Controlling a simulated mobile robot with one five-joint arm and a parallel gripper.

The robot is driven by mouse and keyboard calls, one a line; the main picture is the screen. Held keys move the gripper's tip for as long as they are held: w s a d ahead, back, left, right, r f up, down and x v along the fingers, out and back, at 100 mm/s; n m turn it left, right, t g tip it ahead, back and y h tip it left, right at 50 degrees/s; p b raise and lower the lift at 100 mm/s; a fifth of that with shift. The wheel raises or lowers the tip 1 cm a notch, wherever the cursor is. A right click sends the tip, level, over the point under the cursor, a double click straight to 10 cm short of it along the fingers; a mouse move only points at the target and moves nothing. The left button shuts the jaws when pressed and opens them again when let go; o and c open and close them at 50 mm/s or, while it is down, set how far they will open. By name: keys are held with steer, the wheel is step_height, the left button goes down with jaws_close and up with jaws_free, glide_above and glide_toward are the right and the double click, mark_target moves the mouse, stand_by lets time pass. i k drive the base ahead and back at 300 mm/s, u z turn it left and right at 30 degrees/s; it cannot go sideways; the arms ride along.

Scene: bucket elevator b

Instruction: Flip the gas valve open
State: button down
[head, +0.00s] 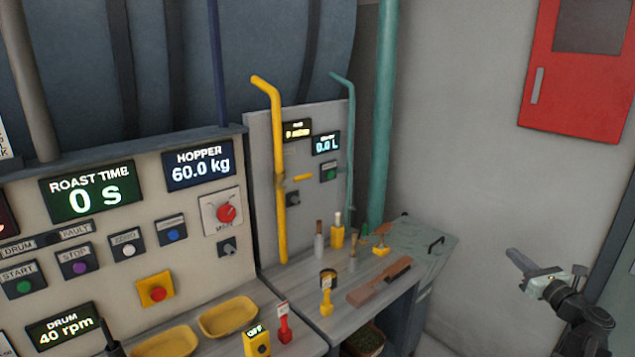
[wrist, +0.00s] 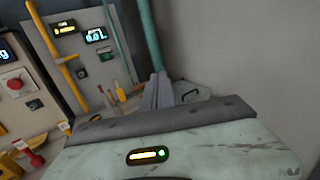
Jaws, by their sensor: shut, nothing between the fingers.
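The yellow gas pipe (head: 280,200) runs up the grey panel and bends at its top. A short yellow valve handle (head: 302,178) sticks out about level to the right, across the upright pipe. The pipe also shows in the wrist view (wrist: 68,72) at upper left, with the handle small beside it (wrist: 81,73). My gripper (head: 512,253) is at the right of the head view, well apart from the valve and in front of the bare wall. In the wrist view its fingers (wrist: 157,80) are together and empty.
The bench (head: 340,312) below the panel holds brushes, yellow-handled tools and a dark-bladed brush. A control panel (head: 110,250) with displays and buttons stands left. A teal pipe (head: 383,110) rises right of the valve panel. A red cabinet (head: 575,110) hangs on the wall.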

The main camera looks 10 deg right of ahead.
mark_target(302, 177)
steer(key=u, duration=0.35)
steer(key=i, duration=0.8)
steer(key=u, duration=0.6)
steer(key=k, duration=0.95)
steer(key=u, duration=0.15)
steer(key=i, duration=0.95)
steer(key=z, duration=0.05)
